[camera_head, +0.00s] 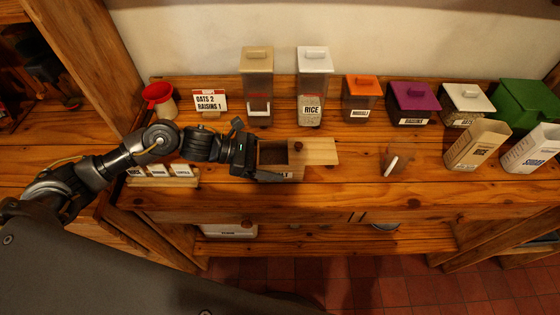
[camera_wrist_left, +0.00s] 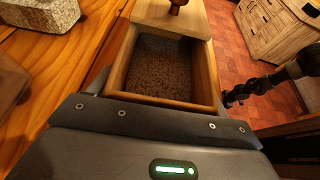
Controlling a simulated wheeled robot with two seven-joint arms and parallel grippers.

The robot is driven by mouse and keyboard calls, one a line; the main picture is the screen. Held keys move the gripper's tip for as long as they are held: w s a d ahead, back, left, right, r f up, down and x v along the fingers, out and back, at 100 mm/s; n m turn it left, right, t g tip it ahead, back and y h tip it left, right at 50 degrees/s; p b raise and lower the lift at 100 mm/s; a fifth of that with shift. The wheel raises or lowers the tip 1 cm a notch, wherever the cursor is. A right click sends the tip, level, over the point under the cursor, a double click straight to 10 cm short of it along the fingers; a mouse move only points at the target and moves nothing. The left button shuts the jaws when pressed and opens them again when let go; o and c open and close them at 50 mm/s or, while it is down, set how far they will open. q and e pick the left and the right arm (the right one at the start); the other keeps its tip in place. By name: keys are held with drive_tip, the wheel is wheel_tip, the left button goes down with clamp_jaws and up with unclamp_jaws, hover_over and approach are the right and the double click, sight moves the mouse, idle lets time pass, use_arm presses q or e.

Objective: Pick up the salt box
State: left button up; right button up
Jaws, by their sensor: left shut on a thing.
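The salt box (camera_head: 279,174) is a small pale wooden box near the front edge of the counter, its label mostly covered. Its knobbed lid (camera_head: 320,151) is slid to the right, leaving the left part open. My left gripper (camera_head: 256,153) comes from the left and is shut on the box's left end. In the left wrist view the box (camera_wrist_left: 207,72) sits beyond the gripper (camera_wrist_left: 150,110), with greyish-brown grains inside and the lid (camera_wrist_left: 188,16) at the far end. I cannot tell whether it touches the counter. My right gripper is not in view.
Tall rice jar (camera_head: 311,87), orange-lidded jar (camera_head: 361,97) and purple-lidded jar (camera_head: 413,103) line the back. A small container with a white scoop (camera_head: 393,165) stands right of the box; cartons (camera_head: 477,146) are farther right. A label rack (camera_head: 162,181) lies beneath my left arm.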

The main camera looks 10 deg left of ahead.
use_arm(q)
drive_tip(key=shift+r, duration=0.1)
drive_tip(key=c, duration=0.3)
drive_tip(key=shift+r+b, duration=0.45)
drive_tip(key=shift+r, duration=0.05)
drive_tip(key=r, duration=0.1)
drive_tip(key=r+b, duration=0.1)
drive_tip(key=shift+s+a+r, duration=0.15)
drive_tip(key=shift+s+r, duration=0.05)
drive_tip(key=shift+r, duration=0.1)
drive_tip(key=shift+s+a+r+p, duration=0.5)
drive_tip(key=shift+s+a+r, duration=0.4)
drive_tip(key=shift+s+r, duration=0.9)
drive_tip(key=shift+s+a+r+p, duration=0.55)
drive_tip(key=shift+s+a+r, duration=0.6)
drive_tip(key=shift+s, duration=1.2)
drive_tip(key=shift+s+a+r+p, duration=0.5)
drive_tip(key=shift+s+a+r, duration=0.15)
drive_tip(key=shift+s+r, duration=1.25)
